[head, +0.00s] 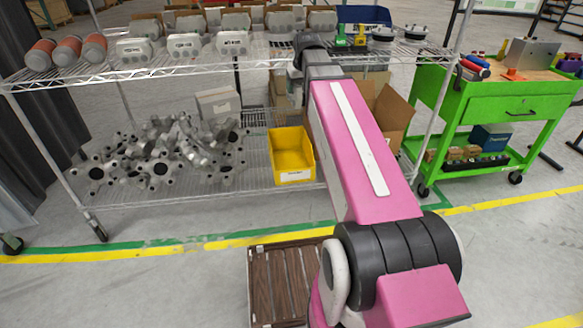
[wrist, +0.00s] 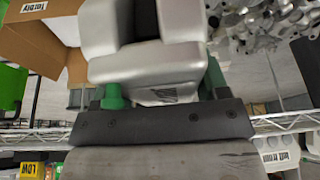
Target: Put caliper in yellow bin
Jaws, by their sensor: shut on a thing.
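The yellow bin (head: 291,157) stands on the lower wire shelf, right of the middle, with a white label on its front; it looks empty. My gripper (wrist: 162,88) is shut on a silver-grey caliper (wrist: 160,68) with a dark recess, held between green fingers in the wrist view. In the head view my dark wrist is at the upper shelf's front edge, and the fingers and held caliper cannot be made out there. Other grey calipers (head: 184,44) stand in rows on the upper shelf.
Metal castings (head: 160,155) are piled on the lower shelf left of the bin. An open cardboard box (head: 391,115) is to its right. The upper wire shelf (head: 150,70) spans above the bin. A green cart (head: 497,105) stands at the right.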

